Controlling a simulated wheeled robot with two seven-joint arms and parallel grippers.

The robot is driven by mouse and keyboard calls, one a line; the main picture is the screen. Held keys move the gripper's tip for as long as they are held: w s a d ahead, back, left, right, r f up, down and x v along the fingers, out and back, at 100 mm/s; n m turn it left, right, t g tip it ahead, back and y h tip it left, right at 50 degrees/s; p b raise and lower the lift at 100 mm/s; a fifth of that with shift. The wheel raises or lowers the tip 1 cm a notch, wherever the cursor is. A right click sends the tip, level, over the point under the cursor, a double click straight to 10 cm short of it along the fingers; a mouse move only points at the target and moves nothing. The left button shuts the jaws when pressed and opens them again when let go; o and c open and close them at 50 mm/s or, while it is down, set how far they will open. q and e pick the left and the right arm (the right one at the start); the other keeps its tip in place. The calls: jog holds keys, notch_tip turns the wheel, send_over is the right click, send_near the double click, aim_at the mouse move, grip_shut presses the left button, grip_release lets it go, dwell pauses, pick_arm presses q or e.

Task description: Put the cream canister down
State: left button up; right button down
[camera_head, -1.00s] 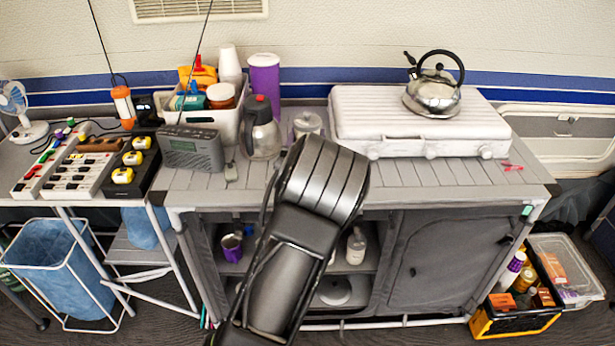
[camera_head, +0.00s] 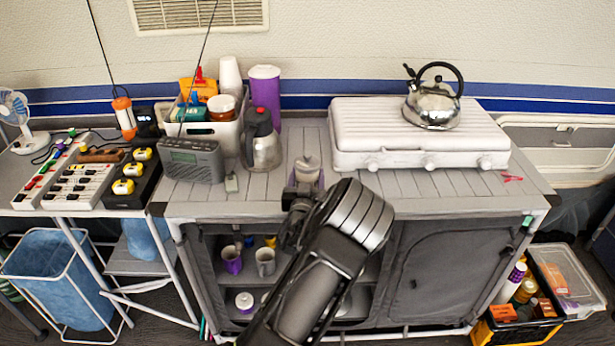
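The cream canister (camera_head: 307,168) is a small pale container with a knob-like top, at the front middle of the grey slatted counter (camera_head: 390,185). The fingers are small and partly hidden by my dark wrist. The canister's lower part is hidden, so I cannot tell whether its base touches the counter. My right gripper is not in view.
A steel coffee pot (camera_head: 261,142) and a grey radio (camera_head: 192,160) stand to the left. A white stove (camera_head: 370,150) with a kettle (camera_head: 432,107) stands to the right. Slats beside the canister are clear. Mugs (camera_head: 265,262) sit on the shelf below.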

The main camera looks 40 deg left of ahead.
pick_arm(q)
jog(key=shift+f, duration=0.15)
jog(key=shift+f+b, duration=0.15)
jog(key=shift+b, duration=0.15)
jog(key=o, duration=1.5)
jog(key=shift+r+p, duration=0.3)
jog(key=shift+p, duration=0.1)
jog(key=b+v, duration=0.1)
jog(key=v, duration=1.1)
jog(key=shift+f+b, duration=0.15)
jog(key=shift+b, duration=0.25)
